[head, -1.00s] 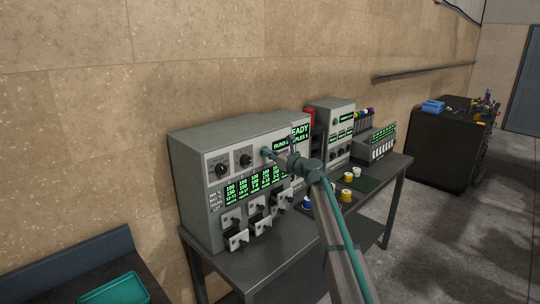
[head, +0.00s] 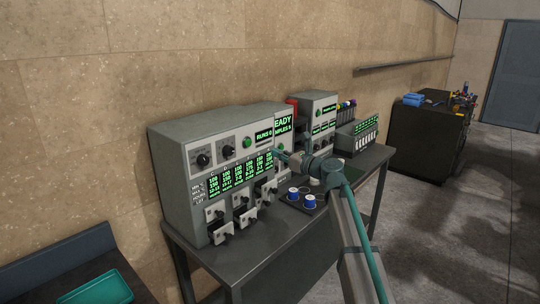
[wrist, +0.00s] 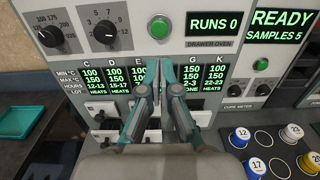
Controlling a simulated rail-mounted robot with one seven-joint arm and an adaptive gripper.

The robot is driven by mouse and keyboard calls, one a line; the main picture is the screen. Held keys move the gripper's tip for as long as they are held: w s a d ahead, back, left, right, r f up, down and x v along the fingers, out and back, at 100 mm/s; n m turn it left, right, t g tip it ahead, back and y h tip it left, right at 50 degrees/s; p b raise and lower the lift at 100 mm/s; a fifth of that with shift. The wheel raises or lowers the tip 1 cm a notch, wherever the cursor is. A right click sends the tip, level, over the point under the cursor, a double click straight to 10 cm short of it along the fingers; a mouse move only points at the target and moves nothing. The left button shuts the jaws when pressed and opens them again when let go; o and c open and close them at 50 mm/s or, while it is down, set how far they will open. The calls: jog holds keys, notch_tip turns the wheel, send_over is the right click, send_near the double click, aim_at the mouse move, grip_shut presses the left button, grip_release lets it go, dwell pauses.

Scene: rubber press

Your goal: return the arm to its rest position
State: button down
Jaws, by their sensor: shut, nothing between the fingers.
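My arm reaches from the lower right of the head view toward the front of the drawer oven (head: 222,158). My gripper (head: 277,153) is in front of the oven's panel, near the right end of its green displays. In the wrist view my gripper (wrist: 166,66) has its teal fingertips together, with nothing between them. It covers part of the display row. Whether the fingertips touch the panel cannot be told.
The green button (wrist: 159,27) and knobs sit above the displays. Oven drawers (head: 243,216) jut out below. Blue and white capped pots (head: 293,193) stand on a dark tray to the right. Floor in front of the table is clear.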

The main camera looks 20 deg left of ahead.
jog(key=shift+s+d, duration=0.1)
jog(key=shift+d, duration=0.15)
jog(key=s+d+f+n+g+h, duration=0.2)
jog(key=s+d+f+n+h, duration=0.35)
jog(key=f, duration=1.05)
jog(key=s+d+f+n+g+h, duration=0.2)
jog(key=s+d+f+n, duration=0.55)
jog(key=f, duration=0.85)
jog(key=s+d+f+n+g+h, duration=0.25)
jog(key=s+d+f+n, duration=0.45)
jog(key=f, duration=0.9)
jog(key=s+d+f+n+g+h, duration=0.1)
jog(key=s+d+f+g+h, duration=0.1)
jog(key=s+d+f, duration=0.7)
jog(key=s+d+f+n+g+h, duration=0.1)
jog(key=s+d+f+n+h, duration=0.15)
jog(key=s+d+f, duration=0.6)
jog(key=s+d+f+g, duration=0.1)
jog(key=s+d, duration=0.1)
jog(key=s, duration=0.7)
jog(key=s+d+f+g+h, duration=0.1)
jog(key=s+d+f+g, duration=0.1)
jog(key=s, duration=0.7)
jog(key=s+d+f+g+h, duration=0.1)
jog(key=s+d, duration=0.1)
jog(key=s, duration=0.7)
jog(key=shift+d+f+m+g, duration=0.35)
jog(key=shift+d+f, duration=0.05)
